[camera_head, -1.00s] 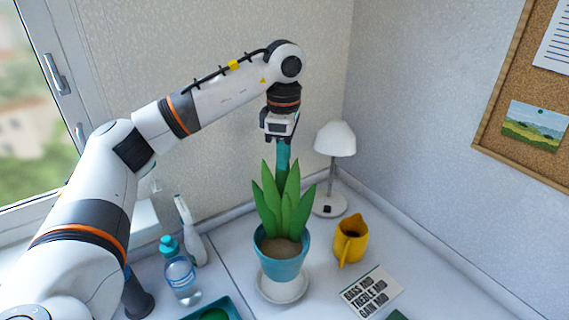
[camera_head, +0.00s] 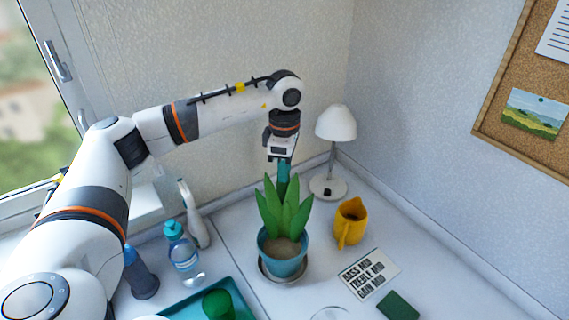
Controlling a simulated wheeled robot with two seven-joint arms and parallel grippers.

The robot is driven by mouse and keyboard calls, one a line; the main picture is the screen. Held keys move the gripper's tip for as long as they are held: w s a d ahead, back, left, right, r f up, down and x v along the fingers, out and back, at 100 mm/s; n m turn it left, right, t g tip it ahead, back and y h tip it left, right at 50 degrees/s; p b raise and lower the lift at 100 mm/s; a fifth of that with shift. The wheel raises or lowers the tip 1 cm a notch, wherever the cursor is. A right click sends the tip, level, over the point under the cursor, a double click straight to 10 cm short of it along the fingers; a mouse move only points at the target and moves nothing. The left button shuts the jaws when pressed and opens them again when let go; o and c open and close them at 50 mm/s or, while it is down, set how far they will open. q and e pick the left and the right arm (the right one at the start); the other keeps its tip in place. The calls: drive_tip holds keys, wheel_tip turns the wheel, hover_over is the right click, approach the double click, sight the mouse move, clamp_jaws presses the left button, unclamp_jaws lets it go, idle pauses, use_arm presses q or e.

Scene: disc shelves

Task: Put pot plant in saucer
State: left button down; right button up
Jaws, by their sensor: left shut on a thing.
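The pot plant (camera_head: 281,267), a blue pot with brown soil and broad green leaves, stands upright over the saucer (camera_head: 291,281), a round dish whose shaded rim shows around the pot's base. Whether the pot's bottom touches the dish is hidden. My left gripper (camera_head: 280,160) points down from above, behind the leaves. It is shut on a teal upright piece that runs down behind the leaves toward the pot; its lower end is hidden. My right gripper is not in view.
A white lamp (camera_head: 335,123) stands behind right, a yellow jug (camera_head: 350,222) and a lettered card (camera_head: 370,273) to the right. A spray bottle (camera_head: 193,215), a clear bottle (camera_head: 182,254) and a teal tray (camera_head: 240,293) holding a green item are left. A green block (camera_head: 398,306) lies front right.

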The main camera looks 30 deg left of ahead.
use_arm(q)
drive_tip(key=c, duration=1.2)
unclamp_jaws()
drive_tip(key=shift+s, duration=0.1)
drive_tip(key=shift+o, duration=0.2)
wheel_tip(320, 180, up, 12)
drive_tip(key=shift+r+b, duration=0.1)
drive_tip(key=shift+b, duration=1.05)
